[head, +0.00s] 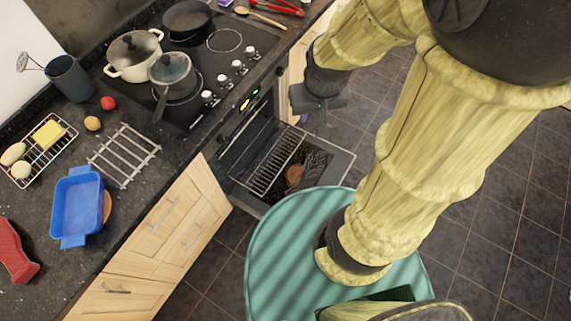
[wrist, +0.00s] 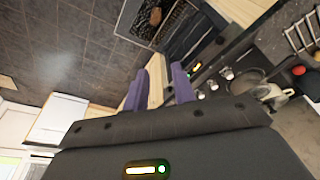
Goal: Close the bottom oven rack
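The oven (head: 240,130) under the hob has its door (head: 340,165) lowered open. A wire oven rack (head: 268,172) sticks out over the door. Whether it is the bottom rack I cannot tell, as the oven's inside is mostly hidden. The rack also shows at the top of the wrist view (wrist: 178,22). My gripper (wrist: 160,70) has two purple fingers spread apart with nothing between them. In the head view it is beside the counter front, above and to the right of the rack, not touching it. Its fingers are mostly hidden there.
A brown roundish item (head: 295,175) shows by the rack. The hob (head: 215,60) holds a white pot (head: 130,68), a lidded pan (head: 172,70) and a frying pan (head: 187,15). A blue dish (head: 77,205) is on the counter. Tiled floor (head: 480,220) is free to the right.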

